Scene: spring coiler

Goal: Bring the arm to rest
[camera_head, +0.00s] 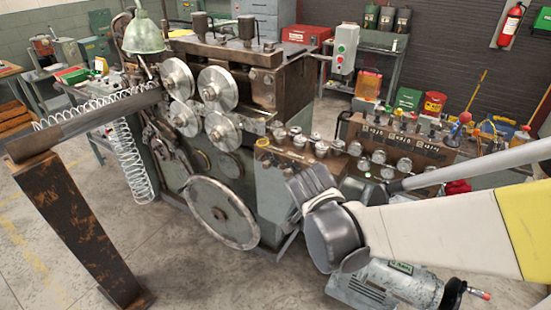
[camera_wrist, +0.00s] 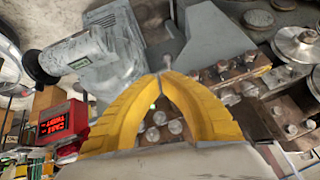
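My arm (camera_head: 440,235) reaches in from the right in the head view, with white and yellow links and a dark grey joint. It is in front of the coiler's lower right side. In the wrist view my gripper (camera_wrist: 165,75) shows two yellow fingers that arch together and meet at their tips. The space between the fingers shows only the background of knobs and fittings. A small pale piece shows just beyond the tips; I cannot tell whether it touches them. The fingers are hidden in the head view.
The spring coiler (camera_head: 215,140) stands in the middle, with rollers and a large handwheel (camera_head: 221,212). A rusty post (camera_head: 80,230) stands left.

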